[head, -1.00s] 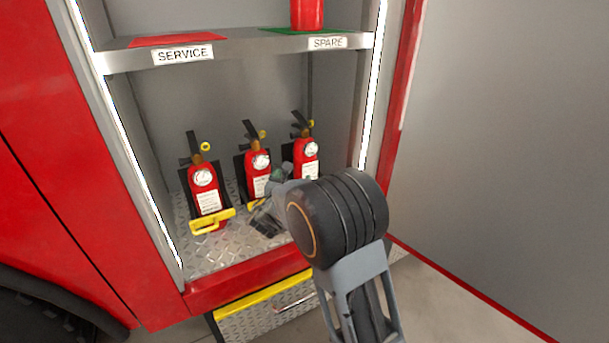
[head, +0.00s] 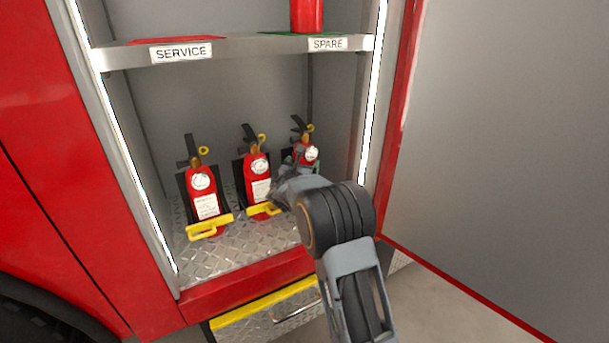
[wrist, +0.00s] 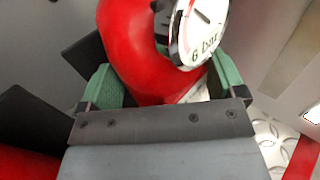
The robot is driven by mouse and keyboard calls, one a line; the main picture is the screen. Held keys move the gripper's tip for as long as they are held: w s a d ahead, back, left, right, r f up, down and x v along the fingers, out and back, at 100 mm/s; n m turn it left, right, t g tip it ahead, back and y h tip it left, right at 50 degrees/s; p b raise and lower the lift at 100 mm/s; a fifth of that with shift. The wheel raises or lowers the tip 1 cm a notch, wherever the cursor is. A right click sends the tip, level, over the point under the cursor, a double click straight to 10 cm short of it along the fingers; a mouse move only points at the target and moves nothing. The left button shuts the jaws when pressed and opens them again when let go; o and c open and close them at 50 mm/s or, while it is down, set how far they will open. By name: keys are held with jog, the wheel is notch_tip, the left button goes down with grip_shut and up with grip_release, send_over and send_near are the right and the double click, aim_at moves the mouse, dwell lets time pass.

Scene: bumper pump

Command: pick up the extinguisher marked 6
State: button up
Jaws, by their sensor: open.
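Three red extinguishers stand in a row on the compartment floor: a left one (head: 203,190), a middle one (head: 257,178) and a right one (head: 302,154), each with a white gauge. In the head view my gripper reaches the right one and partly hides it. In the wrist view my gripper (wrist: 165,88) is open, its green-padded fingers on either side of the red body of that extinguisher (wrist: 135,45). Its gauge (wrist: 198,30) appears to read "6 bar". I cannot tell whether the pads touch the body. The lower labels are too small to read.
A shelf (head: 240,50) above carries SERVICE and SPARE labels, with a red cylinder (head: 307,15) on the SPARE side. Yellow clasps (head: 210,226) cross the left and middle extinguishers low down. An open grey door (head: 500,150) stands at right.

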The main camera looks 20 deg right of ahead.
jog(key=shift+w+d, duration=0.2)
jog(key=shift+w, duration=0.05)
jog(key=c, duration=1.5)
jog(key=shift+r, duration=0.3)
jog(key=shift+c, duration=0.7)
